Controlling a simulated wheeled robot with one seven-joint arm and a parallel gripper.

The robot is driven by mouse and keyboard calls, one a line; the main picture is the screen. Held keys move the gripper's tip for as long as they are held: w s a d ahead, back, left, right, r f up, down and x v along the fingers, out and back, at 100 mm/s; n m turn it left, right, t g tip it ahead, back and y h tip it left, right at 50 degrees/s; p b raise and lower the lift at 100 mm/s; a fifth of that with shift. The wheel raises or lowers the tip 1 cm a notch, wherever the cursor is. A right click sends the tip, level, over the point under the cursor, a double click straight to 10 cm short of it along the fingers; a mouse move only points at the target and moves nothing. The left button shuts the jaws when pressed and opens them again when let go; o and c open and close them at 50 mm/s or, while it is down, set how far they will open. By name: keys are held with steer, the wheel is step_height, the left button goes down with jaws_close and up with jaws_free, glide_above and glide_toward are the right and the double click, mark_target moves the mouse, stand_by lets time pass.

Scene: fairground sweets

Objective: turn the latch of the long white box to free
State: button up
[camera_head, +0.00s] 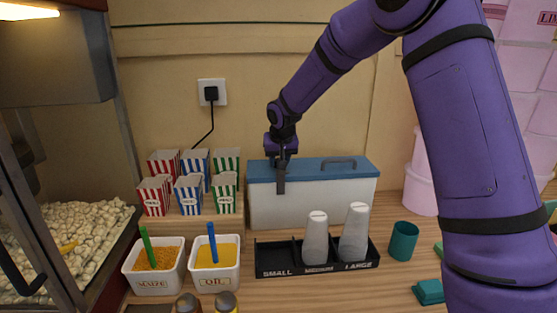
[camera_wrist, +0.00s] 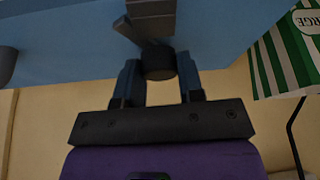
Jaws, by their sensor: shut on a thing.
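The long white box (camera_head: 315,208) with a blue lid (camera_head: 310,168) stands against the back wall. Its dark latch (camera_head: 281,185) is a bar hanging over the lid's front edge near the left end, pointing down. My gripper (camera_head: 282,153) reaches it from above. In the wrist view my gripper (camera_wrist: 158,82) has its two fingers on either side of a dark round knob of the latch (camera_wrist: 158,60), closed on it. The bar's far end is cut off in the wrist view.
Striped popcorn cartons (camera_head: 190,183) stand just left of the box. A black cup tray (camera_head: 275,260) with white cups lies in front. Tubs of maize (camera_head: 153,268) and oil (camera_head: 214,258) are front left; a green cup (camera_head: 403,241) is right. A grey handle (camera_head: 339,162) tops the lid.

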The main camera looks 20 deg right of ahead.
steer(key=n+y, duration=0.1)
steer(key=n, duration=0.2)
steer(key=n+y, duration=0.1)
steer(key=n, duration=0.2)
steer(key=shift+d+n+g+y, duration=0.2)
steer(key=shift+n+g+y, duration=0.1)
steer(key=n, duration=0.2)
steer(key=n+g+y, duration=0.1)
steer(key=n, duration=0.2)
steer(key=shift+w+y, duration=0.1)
steer(key=shift+y, duration=0.2)
steer(key=shift+n+g, duration=0.3)
steer(key=shift+n, duration=0.1)
steer(key=o, duration=0.9)
steer(key=shift+a, duration=0.1)
